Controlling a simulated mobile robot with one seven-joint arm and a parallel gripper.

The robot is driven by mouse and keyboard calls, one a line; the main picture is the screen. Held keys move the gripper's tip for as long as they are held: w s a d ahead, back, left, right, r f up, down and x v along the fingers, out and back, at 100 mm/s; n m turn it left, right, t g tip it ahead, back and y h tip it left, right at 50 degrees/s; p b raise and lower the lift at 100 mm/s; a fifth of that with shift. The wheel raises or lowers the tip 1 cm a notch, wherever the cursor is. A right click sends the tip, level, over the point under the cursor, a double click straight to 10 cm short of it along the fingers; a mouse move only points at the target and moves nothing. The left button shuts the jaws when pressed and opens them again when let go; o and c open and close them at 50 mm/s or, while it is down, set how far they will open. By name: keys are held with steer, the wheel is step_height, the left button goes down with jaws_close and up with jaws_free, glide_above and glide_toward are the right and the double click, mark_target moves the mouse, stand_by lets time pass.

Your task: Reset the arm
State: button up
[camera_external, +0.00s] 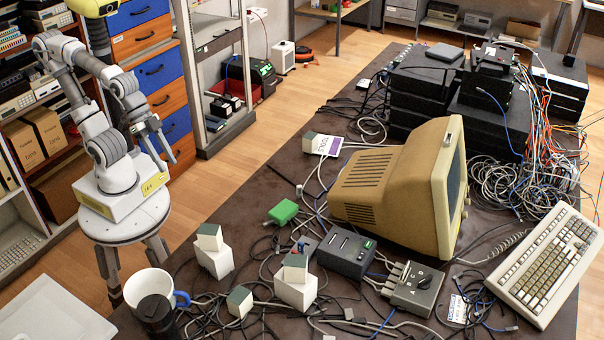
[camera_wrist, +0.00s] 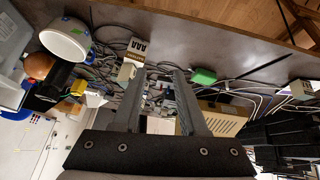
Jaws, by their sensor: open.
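My arm stands at the left in the external view on a round stool-like base, bent up and then down. My gripper (camera_external: 160,150) hangs at its end, left of the table edge and above the floor, apart from everything. In the wrist view my gripper (camera_wrist: 162,70) shows two grey fingers spread apart with nothing held between them. Past the fingers lies the cluttered table.
The dark table (camera_external: 250,185) holds a beige monitor (camera_external: 385,190), a keyboard (camera_external: 540,265), a green block (camera_external: 283,211), a white mug (camera_external: 150,285), small boxes and tangled cables. Drawers (camera_external: 160,70) and shelves stand behind my arm. Floor between drawers and table is clear.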

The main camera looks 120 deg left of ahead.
steer(key=s+m, duration=0.1)
steer(key=s, duration=0.4)
step_height(320, 180, up, 18)
steer(key=p, duration=1.7)
steer(key=shift+a+r+g+y+p, duration=0.2)
steer(key=shift+g+y+p, duration=0.15)
steer(key=shift+g+y, duration=0.05)
steer(key=shift+s, duration=0.1)
